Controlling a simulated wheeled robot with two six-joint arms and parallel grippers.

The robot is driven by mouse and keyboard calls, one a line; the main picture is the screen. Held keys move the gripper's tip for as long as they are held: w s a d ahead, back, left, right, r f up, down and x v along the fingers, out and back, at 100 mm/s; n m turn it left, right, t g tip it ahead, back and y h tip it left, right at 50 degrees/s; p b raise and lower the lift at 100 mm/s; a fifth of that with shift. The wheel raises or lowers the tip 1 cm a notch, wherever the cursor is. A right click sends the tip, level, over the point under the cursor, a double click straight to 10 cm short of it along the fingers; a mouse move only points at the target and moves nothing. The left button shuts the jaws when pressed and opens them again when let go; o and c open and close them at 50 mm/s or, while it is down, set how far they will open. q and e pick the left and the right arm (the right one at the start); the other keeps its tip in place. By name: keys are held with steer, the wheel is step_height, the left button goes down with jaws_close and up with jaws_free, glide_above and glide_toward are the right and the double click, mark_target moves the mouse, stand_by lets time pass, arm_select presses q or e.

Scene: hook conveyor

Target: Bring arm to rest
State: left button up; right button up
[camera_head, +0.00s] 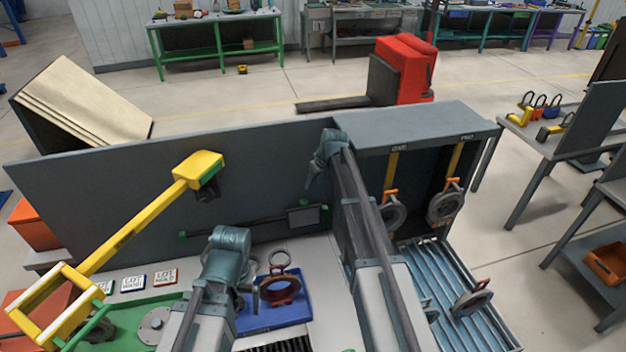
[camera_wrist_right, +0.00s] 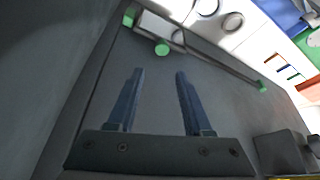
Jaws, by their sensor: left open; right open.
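My right gripper (camera_head: 311,180) is raised in front of the grey back panel (camera_head: 120,165), left of the hook cabinet (camera_head: 420,128). In the right wrist view its two blue fingers (camera_wrist_right: 159,73) are apart with nothing between them, facing the grey panel. My left gripper (camera_head: 226,268) is low over the worktop, left of the blue tray (camera_head: 262,318); its fingertips are hard to make out. The tray holds a red-and-grey ring part (camera_head: 280,285). Two ring-shaped parts (camera_head: 445,207) hang from yellow hooks (camera_head: 455,158) in the cabinet.
A yellow lever arm (camera_head: 130,228) slants up at the left over a green fixture (camera_head: 125,318). A dark rail with green ends (camera_head: 255,226) crosses the panel. A blue ribbed tray (camera_head: 450,290) with another ring part (camera_head: 472,300) is at the right. Open floor lies beyond.

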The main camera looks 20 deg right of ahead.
stand_by(0.4)
steer(key=s+a+f+g+h+b, duration=0.1)
steer(key=s+a+f+b, duration=0.4)
steer(key=s, duration=0.7)
steer(key=s+a+f+g+h+b, duration=0.1)
steer(key=s+a+f+b, duration=0.4)
steer(key=s, duration=0.7)
steer(key=s+a+f+g+h+b, duration=0.1)
steer(key=s+a+f+b, duration=0.4)
steer(key=s, duration=0.8)
step_height(320, 180, down, 2)
steer(key=shift+a+m+g, duration=0.3)
steer(key=shift+a+g, duration=0.4)
steer(key=shift+a, duration=0.2)
